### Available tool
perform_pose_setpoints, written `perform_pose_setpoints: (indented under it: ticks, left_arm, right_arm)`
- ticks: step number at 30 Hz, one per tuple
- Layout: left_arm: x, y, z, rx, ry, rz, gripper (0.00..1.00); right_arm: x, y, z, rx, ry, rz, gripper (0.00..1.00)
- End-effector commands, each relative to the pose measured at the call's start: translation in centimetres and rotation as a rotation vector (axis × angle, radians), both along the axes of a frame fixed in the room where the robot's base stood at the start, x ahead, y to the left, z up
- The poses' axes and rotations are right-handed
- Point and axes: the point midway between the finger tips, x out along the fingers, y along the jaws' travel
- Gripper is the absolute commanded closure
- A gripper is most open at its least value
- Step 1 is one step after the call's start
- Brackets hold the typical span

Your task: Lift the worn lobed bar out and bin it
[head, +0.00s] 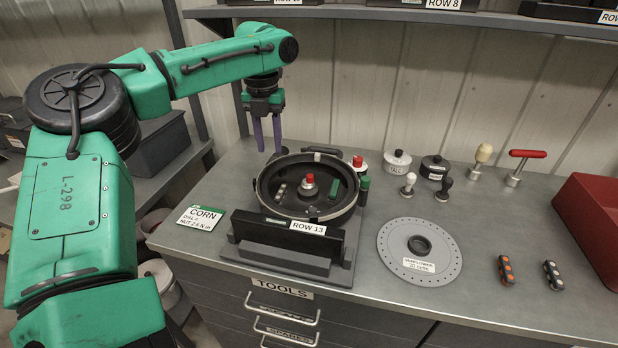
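The round black seed meter (264,203) sits open on its stand behind the ROW 13 plate. A red-topped hub knob (309,184) stands at its centre. Inside are a short row of light lobes (281,192), possibly the worn bar, and a green strip (335,187); wear is too small to tell. Two loose lobed bars lie on the bench at right, one with orange lobes (506,270) and one with pale lobes (552,275). My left gripper (268,148) points down, open and empty, above the meter's back left edge. My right gripper is out of view.
A red bin (597,215) stands at the right edge. A grey seed disc (419,251) lies right of the meter. Several knobbed tools, including a red T-handle (527,154), stand along the back. The front right bench is clear.

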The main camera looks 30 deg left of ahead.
Motion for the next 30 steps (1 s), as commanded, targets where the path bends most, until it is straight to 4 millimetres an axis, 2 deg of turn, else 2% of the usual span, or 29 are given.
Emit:
perform_pose_setpoints:
  ticks: [1, 3, 5, 12, 19, 24, 30]
  left_arm:
    - [-0.1, -1.5, 0.2, -0.002, 0.023, -0.061, 0.62]
    - [-0.2, -2.3, -0.2, -0.007, 0.038, -0.098, 0.62]
    - [-0.2, -2.3, -1.3, -0.01, 0.039, -0.1, 0.62]
    - [-0.3, -2.1, -7.2, -0.008, 0.038, -0.094, 0.62]
    - [-0.3, -1.9, -10.3, -0.007, 0.036, -0.092, 0.62]
    - [-0.2, -1.7, -13.5, -0.006, 0.036, -0.092, 0.62]
    - [-0.1, -1.7, -14.3, -0.007, 0.031, -0.091, 0.62]
  right_arm:
    - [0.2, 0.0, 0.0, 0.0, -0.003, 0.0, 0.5]
    - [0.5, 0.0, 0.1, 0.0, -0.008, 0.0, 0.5]
    - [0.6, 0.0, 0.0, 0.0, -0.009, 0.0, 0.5]
    - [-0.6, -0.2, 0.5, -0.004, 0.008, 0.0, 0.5]
    - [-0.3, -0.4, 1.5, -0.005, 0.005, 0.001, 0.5]
    - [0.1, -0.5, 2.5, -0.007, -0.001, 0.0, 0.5]
    - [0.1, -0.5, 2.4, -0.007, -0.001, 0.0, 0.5]
